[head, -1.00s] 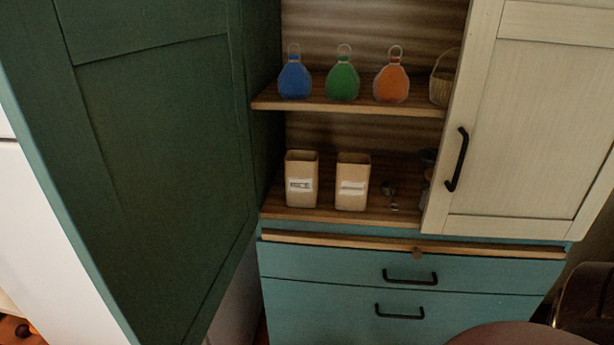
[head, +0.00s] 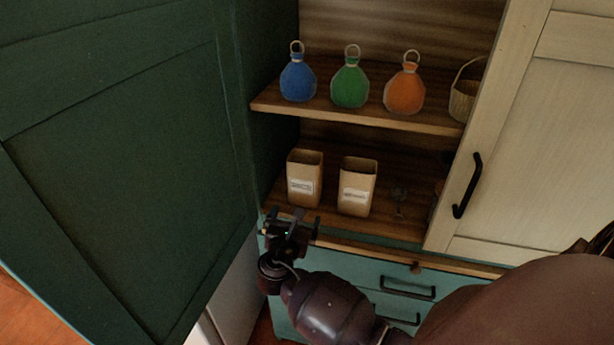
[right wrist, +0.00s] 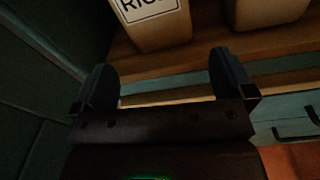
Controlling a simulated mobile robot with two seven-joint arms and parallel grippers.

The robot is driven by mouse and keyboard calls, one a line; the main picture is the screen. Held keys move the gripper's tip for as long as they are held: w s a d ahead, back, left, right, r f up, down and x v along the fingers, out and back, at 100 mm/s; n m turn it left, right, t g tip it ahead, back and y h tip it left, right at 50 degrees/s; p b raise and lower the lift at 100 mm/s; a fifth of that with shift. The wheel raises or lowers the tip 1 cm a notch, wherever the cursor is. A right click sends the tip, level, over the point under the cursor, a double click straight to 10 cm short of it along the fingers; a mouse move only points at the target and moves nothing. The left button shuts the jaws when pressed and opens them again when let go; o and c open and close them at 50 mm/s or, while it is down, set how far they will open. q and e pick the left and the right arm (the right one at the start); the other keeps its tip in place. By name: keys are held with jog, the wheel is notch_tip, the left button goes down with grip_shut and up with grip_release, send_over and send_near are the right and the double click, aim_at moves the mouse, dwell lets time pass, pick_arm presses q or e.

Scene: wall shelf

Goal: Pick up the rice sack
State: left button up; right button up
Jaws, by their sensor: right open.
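The rice sack (head: 304,172) is a tan, open-topped paper bag with a white label. It stands upright on the lower shelf, the left one of two similar bags. In the right wrist view the rice sack (right wrist: 163,38) shows its label, partly cut off, reading "RIC". My right gripper (head: 292,226) is in front of the shelf's front edge, a little below and left of the sack. In its wrist view the right gripper (right wrist: 164,78) is open and empty, with the sack beyond the fingers and apart from them. My left gripper is not in view.
A second tan bag (head: 357,188) stands just right of the rice sack. The upper shelf (head: 380,116) holds blue, green and orange bottles and a basket (head: 465,98). The open green door (head: 120,170) bounds the left side; a pale door (head: 540,150) covers the right.

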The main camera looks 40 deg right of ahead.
aim_at(301, 191)
jog(key=shift+n+h, duration=0.5)
jog(key=shift+h, duration=0.2)
jog(key=w+d, duration=0.1)
jog(key=w+d+r, duration=0.1)
jog(key=w, duration=0.1)
jog(key=w+d+r, duration=0.1)
jog(key=d, duration=0.1)
jog(key=shift+w+r, duration=0.2)
jog(key=shift+r+x, duration=0.1)
jog(key=shift+x, duration=1.2)
jog(key=shift+r+x, duration=0.15)
jog(key=shift+x, duration=1.2)
jog(key=shift+s, duration=0.1)
jog(key=shift+c, duration=0.2)
jog(key=c, duration=0.9)
